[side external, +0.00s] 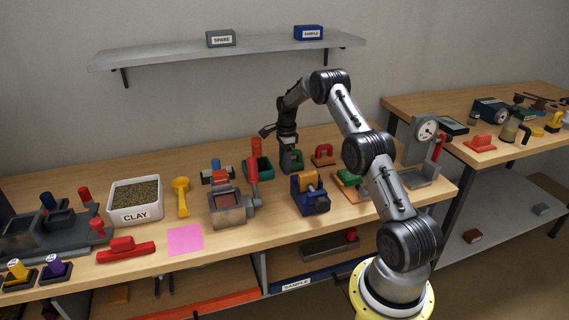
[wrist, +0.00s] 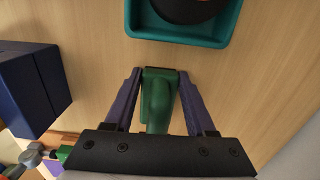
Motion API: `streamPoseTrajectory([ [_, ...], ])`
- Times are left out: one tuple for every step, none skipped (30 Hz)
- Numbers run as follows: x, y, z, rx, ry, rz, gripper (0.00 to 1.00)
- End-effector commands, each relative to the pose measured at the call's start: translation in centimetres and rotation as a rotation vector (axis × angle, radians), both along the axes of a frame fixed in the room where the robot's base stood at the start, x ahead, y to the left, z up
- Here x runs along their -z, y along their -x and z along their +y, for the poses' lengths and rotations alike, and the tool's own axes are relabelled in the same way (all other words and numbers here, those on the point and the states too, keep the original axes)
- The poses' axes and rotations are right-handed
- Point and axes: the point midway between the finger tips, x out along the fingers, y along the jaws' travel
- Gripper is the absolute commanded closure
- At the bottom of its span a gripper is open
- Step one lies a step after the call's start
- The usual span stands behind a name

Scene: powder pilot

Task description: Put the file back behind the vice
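A green-handled piece with a dark far end (wrist: 156,105) stands between my fingers in the wrist view; I cannot tell for sure that it is the file. My gripper (wrist: 160,76) points down with a fingertip close against each side of this piece and appears shut on it. In the side view my gripper (side external: 290,165) is low at the bench, with green (side external: 297,157) showing beside its fingers. Whether the piece touches the bench is unclear. The blue vice (side external: 313,203) stands in front and to the right of my gripper; a dark blue block at the left of the wrist view (wrist: 35,85) looks like it.
A teal tray (wrist: 228,30) is close beyond my fingertips; it also shows left of my gripper in the side view (side external: 266,174). A red-handled block (side external: 323,155) stands just right. A grey machine with a red lever (side external: 228,212) and a dial gauge stand (side external: 420,168) flank the area.

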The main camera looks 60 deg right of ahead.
Motion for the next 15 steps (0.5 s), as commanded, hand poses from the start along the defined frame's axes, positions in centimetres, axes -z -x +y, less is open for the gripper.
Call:
streamPoseTrajectory([
  [-0.03,-0.01,-0.01,0.0,0.0,0.0,0.35],
  [-0.03,-0.01,-0.01,0.0,0.0,0.0,0.29],
  [-0.04,0.0,0.0,0.0,0.0,0.0,0.22],
  [-0.04,-0.01,-0.01,0.0,0.0,0.0,0.17],
  [-0.03,0.0,0.0,0.0,0.0,0.0,0.15],
  [-0.04,0.0,0.0,0.0,0.0,0.0,0.15],
  [-0.04,0.0,0.0,0.0,0.0,0.0,0.15],
  [-0.04,0.0,0.0,0.0,0.0,0.0,0.15],
  [-0.04,0.0,0.0,0.0,0.0,0.0,0.15],
  [-0.04,0.0,0.0,0.0,0.0,0.0,0.15],
  [-0.04,0.0,0.0,0.0,0.0,0.0,0.15],
  [-0.06,0.0,0.0,0.0,0.0,0.0,0.15],
  [-0.11,0.0,-0.01,0.0,0.0,0.0,0.15],
  [-0.21,-0.01,-0.02,0.0,0.001,-0.001,0.15],
  [-0.43,-0.02,-0.02,0.0,0.001,-0.001,0.15],
])
